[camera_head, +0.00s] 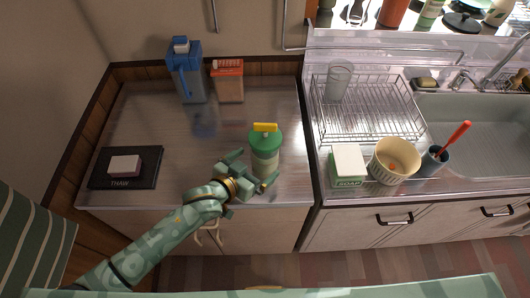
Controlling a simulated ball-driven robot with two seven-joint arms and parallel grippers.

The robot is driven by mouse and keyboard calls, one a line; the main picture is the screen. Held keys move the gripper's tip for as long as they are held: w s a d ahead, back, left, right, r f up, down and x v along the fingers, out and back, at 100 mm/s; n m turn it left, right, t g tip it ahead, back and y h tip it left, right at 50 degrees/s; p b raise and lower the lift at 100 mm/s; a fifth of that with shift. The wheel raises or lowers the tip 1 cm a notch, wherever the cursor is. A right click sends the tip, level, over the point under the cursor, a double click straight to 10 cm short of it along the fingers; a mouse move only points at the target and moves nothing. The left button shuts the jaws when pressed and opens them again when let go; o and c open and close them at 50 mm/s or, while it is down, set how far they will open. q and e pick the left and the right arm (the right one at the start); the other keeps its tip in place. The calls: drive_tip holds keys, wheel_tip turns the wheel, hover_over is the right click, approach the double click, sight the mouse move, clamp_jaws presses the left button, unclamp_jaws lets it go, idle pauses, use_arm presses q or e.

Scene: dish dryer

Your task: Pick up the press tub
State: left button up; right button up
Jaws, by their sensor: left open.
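The press tub (265,158) looks to be the green-lidded container with a yellow bar on top and a paler body. It stands upright on the metal counter, near the front edge. My left gripper (254,169) is open at the tub's near left side, with one finger to its left and one in front of its lower part. I cannot tell whether the fingers touch it. The tub's lower left part is partly hidden by the gripper. My right gripper is not in view.
A blue jug (187,75) and an orange-topped box (229,82) stand at the back. A black THAW board (110,170) lies left. Counter behind the tub is clear.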

use_arm(q)
drive_tip(key=x, duration=0.1)
drive_tip(key=b+x, duration=0.1)
drive_tip(key=x, duration=0.3)
drive_tip(key=shift+w+r+b, duration=0.2)
drive_tip(key=shift+r+b, duration=0.1)
drive_tip(key=shift+b, duration=0.1)
drive_tip(key=shift+r, duration=0.1)
drive_tip(key=shift+c, duration=0.3)
drive_tip(key=c, duration=1.5)
drive_tip(key=shift+r, duration=0.1)
